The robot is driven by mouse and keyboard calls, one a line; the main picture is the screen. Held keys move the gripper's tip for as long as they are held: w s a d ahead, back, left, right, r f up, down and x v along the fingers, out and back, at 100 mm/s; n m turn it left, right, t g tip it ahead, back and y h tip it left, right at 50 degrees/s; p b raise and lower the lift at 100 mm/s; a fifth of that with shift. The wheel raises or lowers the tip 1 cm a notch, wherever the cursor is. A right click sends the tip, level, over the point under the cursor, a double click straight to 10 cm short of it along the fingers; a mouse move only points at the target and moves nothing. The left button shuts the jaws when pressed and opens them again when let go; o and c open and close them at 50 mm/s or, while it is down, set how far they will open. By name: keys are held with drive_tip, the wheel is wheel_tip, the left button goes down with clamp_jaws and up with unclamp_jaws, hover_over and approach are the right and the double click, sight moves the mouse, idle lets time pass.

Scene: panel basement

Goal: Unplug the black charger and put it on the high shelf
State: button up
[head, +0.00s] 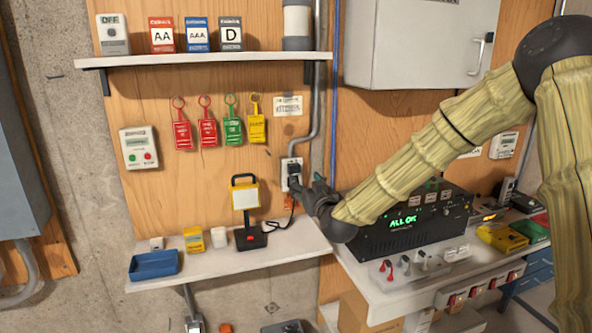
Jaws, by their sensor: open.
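The black charger (293,170) sits in the wall outlet (285,180) on the wooden panel. A dark cord (290,212) hangs below it toward a yellow-framed work lamp (245,205). My gripper (306,184) is open, just right of and below the charger, with its fingers pointing at the outlet. One finger overlaps the outlet's lower part; I cannot tell whether it touches the charger. The high shelf (205,59) is a white board above and to the left of the outlet.
The high shelf holds a grey box (113,34), several battery packs (196,35) and a grey canister (297,25). Bare shelf shows between packs and canister. A lower shelf (205,268) holds the lamp and a blue tray (153,265). A conduit (319,110) runs beside the outlet.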

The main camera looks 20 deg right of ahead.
sight(295, 174)
drive_tip(key=w, duration=0.6)
drive_tip(key=shift+w+a+f, duration=0.1)
drive_tip(key=shift+w+a, duration=0.1)
drive_tip(key=shift+w, duration=1.35)
drive_tip(key=shift+b, duration=0.75)
drive_tip(key=shift+a, duration=0.1)
clamp_jaws()
drive_tip(key=shift+s, duration=0.1)
drive_tip(key=shift+s, duration=0.7)
